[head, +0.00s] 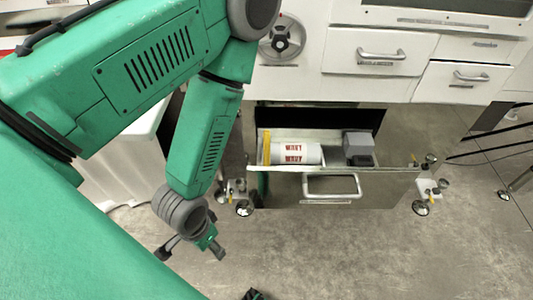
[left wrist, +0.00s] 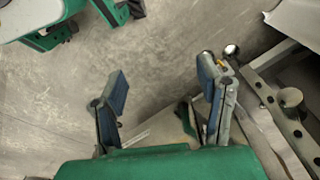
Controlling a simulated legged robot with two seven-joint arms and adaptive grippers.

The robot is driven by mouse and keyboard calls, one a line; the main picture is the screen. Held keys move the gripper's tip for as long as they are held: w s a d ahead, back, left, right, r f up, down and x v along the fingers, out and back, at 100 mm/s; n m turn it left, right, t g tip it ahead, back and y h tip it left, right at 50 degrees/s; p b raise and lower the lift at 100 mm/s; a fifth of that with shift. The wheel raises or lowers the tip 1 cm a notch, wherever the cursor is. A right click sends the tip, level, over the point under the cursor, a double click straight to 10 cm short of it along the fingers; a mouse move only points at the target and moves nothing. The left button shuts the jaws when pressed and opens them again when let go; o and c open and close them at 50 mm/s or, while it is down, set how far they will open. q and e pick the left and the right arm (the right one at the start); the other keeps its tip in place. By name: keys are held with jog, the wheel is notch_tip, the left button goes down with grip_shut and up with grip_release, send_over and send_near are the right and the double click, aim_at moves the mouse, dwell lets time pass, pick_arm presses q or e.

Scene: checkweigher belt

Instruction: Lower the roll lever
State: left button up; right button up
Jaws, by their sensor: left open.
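I cannot pick out the roll lever for certain in either view. A round grey hub (head: 282,40) sits on the white cabinet front at the top of the head view, partly beside my left arm, and no clear lever shows on it. My left gripper (head: 190,252) hangs low over the floor, left of the open drawer, and is empty.
An open lower drawer (head: 390,188) holds white rolls with red lettering (head: 296,153), a yellow piece (head: 267,147) and a grey box (head: 358,148). Closed white drawers (head: 375,50) sit above. Metal frame rails (left wrist: 262,112) run close right of my left gripper.

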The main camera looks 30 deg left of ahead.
pick_arm(q)
jog(key=shift+w+d+f+n+t, duration=0.15)
jog(key=shift+w+n+t, duration=0.2)
jog(key=shift+w+n, duration=0.25)
jog(key=shift+w+d+f+n+t, duration=0.15)
jog(key=shift+w+n+t, duration=0.2)
jog(key=shift+w+n, duration=0.2)
grip_shut()
jog(key=w+r+n+t+y, duration=0.1)
jog(key=w+n+t+y, duration=0.1)
jog(key=w+n+t, duration=0.5)
jog(key=w+d+r+n+t+y+b, duration=0.1)
jog(key=w+r+n+t, duration=0.4)
jog(key=n, duration=0.8)
jog(key=shift+w+d+r+t+y+b, duration=0.4)
jog(key=shift+w+d+r+y, duration=0.3)
jog(key=shift+r+y, duration=0.85)
jog(key=shift+r+n+h, duration=0.25)
jog(key=shift+r+h, duration=0.05)
jog(key=shift+h, duration=0.05)
